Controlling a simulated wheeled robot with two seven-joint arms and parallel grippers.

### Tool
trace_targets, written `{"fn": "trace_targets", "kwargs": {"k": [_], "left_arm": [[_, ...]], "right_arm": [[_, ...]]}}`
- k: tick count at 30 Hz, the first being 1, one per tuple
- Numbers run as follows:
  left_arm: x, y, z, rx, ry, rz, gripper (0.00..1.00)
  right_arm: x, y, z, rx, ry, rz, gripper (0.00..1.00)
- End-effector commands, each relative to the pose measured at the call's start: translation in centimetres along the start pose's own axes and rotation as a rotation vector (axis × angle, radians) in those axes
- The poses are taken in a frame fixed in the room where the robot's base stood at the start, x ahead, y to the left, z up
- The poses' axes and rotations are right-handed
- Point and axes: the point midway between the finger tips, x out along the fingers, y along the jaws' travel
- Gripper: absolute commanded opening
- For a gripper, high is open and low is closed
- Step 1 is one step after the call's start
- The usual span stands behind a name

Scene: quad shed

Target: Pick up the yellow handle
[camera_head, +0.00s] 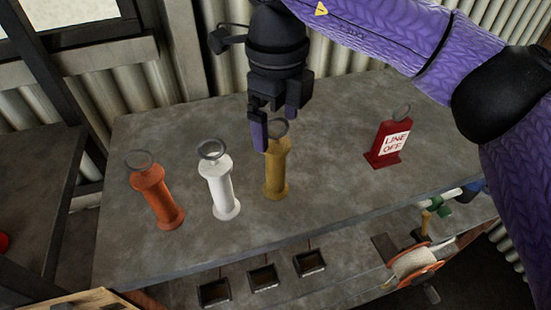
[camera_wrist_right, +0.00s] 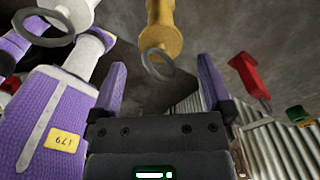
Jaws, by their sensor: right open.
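The yellow handle (camera_head: 276,172) stands upright on the grey bench, with a metal ring at its top. My right gripper (camera_head: 277,130) hangs above it, fingers pointing down near the ring. In the right wrist view the yellow handle (camera_wrist_right: 163,28) and its ring show ahead, between the directions of the two open purple fingers (camera_wrist_right: 162,88). The fingers are not closed on it. I cannot tell whether a finger touches the ring. My left gripper is not in view.
A white handle (camera_head: 219,187) and an orange handle (camera_head: 157,197) stand left of the yellow one. A red "LINE OFF" sign (camera_head: 389,144) stands to the right. The grey bench (camera_head: 330,200) is clear between. A corrugated wall is behind.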

Motion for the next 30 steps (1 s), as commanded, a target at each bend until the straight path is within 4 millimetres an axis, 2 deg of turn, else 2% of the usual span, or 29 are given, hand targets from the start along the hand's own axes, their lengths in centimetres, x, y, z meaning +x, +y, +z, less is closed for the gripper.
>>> {"fn": "trace_targets", "kwargs": {"k": [1, 5, 11, 14, 25, 26, 30], "left_arm": [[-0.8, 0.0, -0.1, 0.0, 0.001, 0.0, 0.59], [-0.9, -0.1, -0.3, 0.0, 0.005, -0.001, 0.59], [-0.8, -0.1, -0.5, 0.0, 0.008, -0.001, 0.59], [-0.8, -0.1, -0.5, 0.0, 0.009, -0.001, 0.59], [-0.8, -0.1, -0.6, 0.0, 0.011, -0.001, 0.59], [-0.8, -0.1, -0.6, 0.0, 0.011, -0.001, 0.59], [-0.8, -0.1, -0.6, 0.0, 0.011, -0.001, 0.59]], "right_arm": [[0.5, 0.0, 0.2, -0.002, 0.003, 0.003, 1.0], [2.5, 0.0, 0.2, 0.0, 0.0, 0.002, 1.0], [2.8, 0.0, 0.2, 0.0, -0.002, 0.0, 1.0], [2.8, 0.0, 0.2, 0.0, -0.002, 0.0, 0.83], [2.8, 0.0, 0.2, 0.0, -0.002, 0.0, 0.05], [2.8, 0.0, 0.2, 0.0, -0.002, 0.0, 0.0], [2.8, 0.0, 0.2, 0.0, -0.002, 0.0, 0.0]]}}
